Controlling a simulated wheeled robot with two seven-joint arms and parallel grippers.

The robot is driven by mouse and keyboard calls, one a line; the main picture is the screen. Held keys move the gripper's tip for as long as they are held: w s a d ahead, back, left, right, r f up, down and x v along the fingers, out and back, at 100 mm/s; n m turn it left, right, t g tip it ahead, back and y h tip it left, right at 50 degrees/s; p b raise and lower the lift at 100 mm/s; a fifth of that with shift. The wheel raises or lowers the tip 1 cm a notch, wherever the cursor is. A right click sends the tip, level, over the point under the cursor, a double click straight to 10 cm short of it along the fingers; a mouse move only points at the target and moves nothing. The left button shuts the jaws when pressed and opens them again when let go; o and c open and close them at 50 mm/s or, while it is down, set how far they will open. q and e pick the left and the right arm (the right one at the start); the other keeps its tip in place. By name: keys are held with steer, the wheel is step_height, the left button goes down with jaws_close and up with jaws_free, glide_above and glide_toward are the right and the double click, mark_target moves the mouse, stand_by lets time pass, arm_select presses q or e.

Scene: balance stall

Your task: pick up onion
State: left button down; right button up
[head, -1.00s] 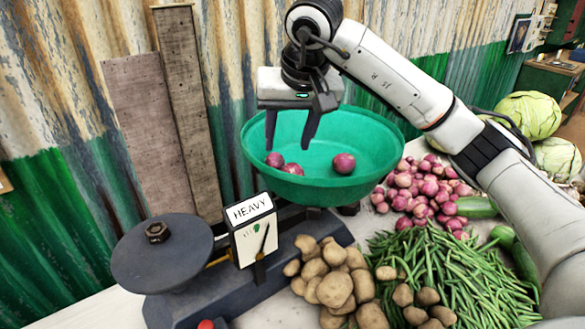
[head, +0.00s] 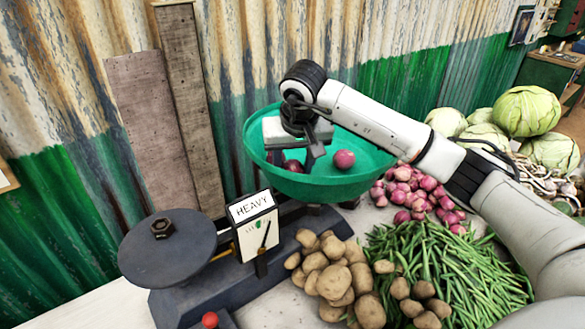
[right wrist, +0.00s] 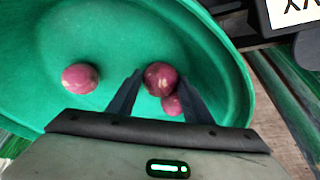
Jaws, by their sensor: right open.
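Three purple-red onions lie in the green pan of the scale. In the right wrist view one onion (right wrist: 160,78) is between my right gripper's fingertips (right wrist: 160,75), with a second onion (right wrist: 172,105) touching or overlapping it beside the right finger. The third onion (right wrist: 80,78) lies apart to the left. My right gripper (head: 293,162) is open and reaches down inside the green pan (head: 375,165). In the head view it partly hides an onion (head: 293,166), while the separate onion (head: 344,159) is clear. My left gripper is not in view.
The dark scale has a round plate (head: 167,248) at left and a "HEAVY" dial (head: 255,225). Potatoes (head: 335,275), green beans (head: 440,265), an onion heap (head: 415,195) and cabbages (head: 527,110) crowd the right. A corrugated wall (head: 60,200) stands behind the pan.

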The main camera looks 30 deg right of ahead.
mark_target(293, 162)
steer(key=c, duration=0.7)
step_height(293, 162, up, 10)
steer(key=shift+f+b, duration=0.1)
steer(key=shift+b, duration=0.3)
steer(key=shift+r+p, duration=0.7)
steer(key=shift+r, duration=0.25)
steer(key=shift+r+b, duration=0.3)
steer(key=shift+r, duration=1.6)
steer(key=shift+r, duration=0.1)
